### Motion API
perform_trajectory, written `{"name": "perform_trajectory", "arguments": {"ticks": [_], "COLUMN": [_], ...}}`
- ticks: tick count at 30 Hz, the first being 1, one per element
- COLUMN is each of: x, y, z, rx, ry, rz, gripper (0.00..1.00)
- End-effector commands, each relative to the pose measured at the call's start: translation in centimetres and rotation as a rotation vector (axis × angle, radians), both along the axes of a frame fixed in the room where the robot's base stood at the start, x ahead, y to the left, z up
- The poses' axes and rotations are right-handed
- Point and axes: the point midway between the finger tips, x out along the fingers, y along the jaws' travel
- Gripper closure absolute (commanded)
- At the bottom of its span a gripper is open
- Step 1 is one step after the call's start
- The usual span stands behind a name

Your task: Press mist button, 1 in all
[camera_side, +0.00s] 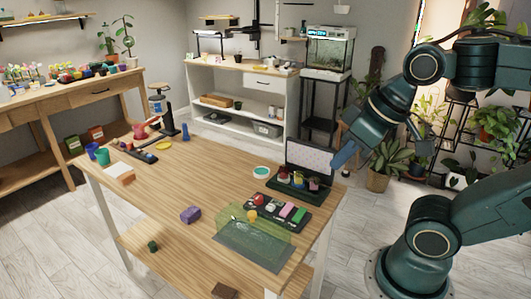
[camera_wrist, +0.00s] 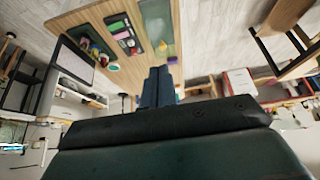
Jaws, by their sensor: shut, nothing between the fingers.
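No part is clearly labelled as the mist button. A small red round piece (camera_side: 258,199) sits on a black tray (camera_side: 277,222) with green and pink blocks, near the table's front right; I cannot tell whether it is the button. The tray also shows in the wrist view (camera_wrist: 112,22). My gripper (camera_side: 338,163) is shut and empty, in the air at the table's right side beside the open black case. Its dark blue fingers show together in the wrist view (camera_wrist: 158,75). Nothing touches the fingertips.
The open case (camera_side: 308,158) has a raised pale lid and several small coloured items. A green-tinted clear cover (camera_side: 262,236) stands in front of the tray. A teal-rimmed round dish (camera_side: 261,172) and a purple block (camera_side: 190,214) lie on the wooden table (camera_side: 165,190). The table's middle is mostly clear.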

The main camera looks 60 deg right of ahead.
Motion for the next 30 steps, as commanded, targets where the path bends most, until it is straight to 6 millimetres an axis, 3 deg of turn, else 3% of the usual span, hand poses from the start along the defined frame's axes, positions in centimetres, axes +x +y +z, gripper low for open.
{"name": "perform_trajectory", "arguments": {"ticks": [20,30], "x": [0.3,3.3], "y": [0.0,-0.3], "z": [-0.1,-0.9], "rx": [0.006,0.083], "ry": [0.001,0.002], "rz": [-0.011,-0.137], "gripper": [1.0,1.0]}}
